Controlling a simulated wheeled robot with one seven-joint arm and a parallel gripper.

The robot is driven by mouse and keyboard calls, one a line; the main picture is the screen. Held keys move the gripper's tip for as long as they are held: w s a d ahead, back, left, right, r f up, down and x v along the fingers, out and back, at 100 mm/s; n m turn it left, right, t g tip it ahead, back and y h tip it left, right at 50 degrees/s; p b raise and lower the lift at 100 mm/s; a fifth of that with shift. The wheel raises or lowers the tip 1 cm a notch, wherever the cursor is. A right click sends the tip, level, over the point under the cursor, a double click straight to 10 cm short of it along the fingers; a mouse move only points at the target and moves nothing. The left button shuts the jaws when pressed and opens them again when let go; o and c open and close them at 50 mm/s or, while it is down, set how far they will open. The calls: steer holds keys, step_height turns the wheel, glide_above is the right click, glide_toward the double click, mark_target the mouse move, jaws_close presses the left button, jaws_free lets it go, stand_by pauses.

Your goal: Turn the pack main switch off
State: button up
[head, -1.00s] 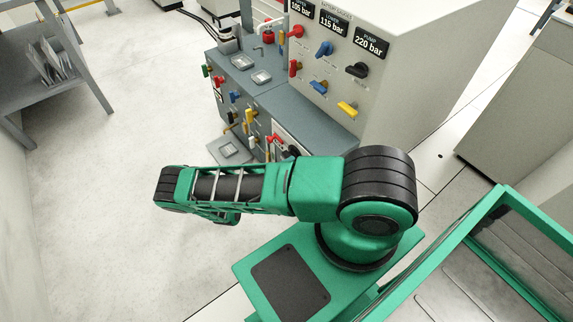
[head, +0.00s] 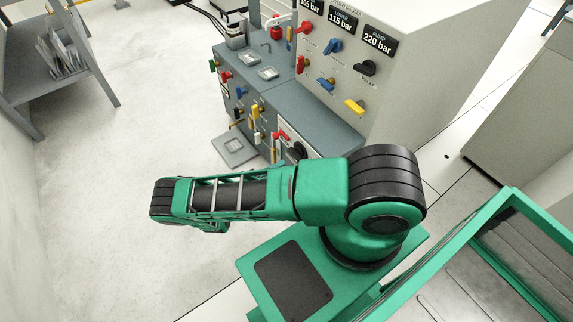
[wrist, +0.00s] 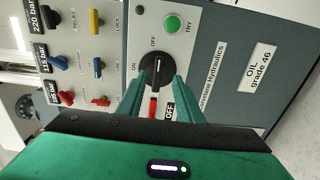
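A black rotary switch (wrist: 154,72) sits on a pale plate with ON and OFF marks, seen in the wrist view; I take it for the pack main switch. Its white pointer line lies toward the OFF mark. My gripper (wrist: 160,84) is open, with one green finger on each side of the knob; I cannot tell whether they touch it. A red lever (wrist: 153,107) with an OFF tag (wrist: 170,111) is just below the knob. In the head view the black knob (head: 298,151) shows beyond my arm, partly hidden, and my gripper is hidden.
A green TRY button (wrist: 173,23) is near the switch. Red, blue and yellow valve handles (head: 327,84) and pressure displays (head: 342,20) crowd the cabinet. A grey rack (head: 62,60) stands at the left. The floor (head: 140,110) between rack and cabinet is clear.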

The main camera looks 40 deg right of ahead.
steer(key=a, duration=0.3)
steer(key=shift+a, duration=0.2)
stand_by(0.4)
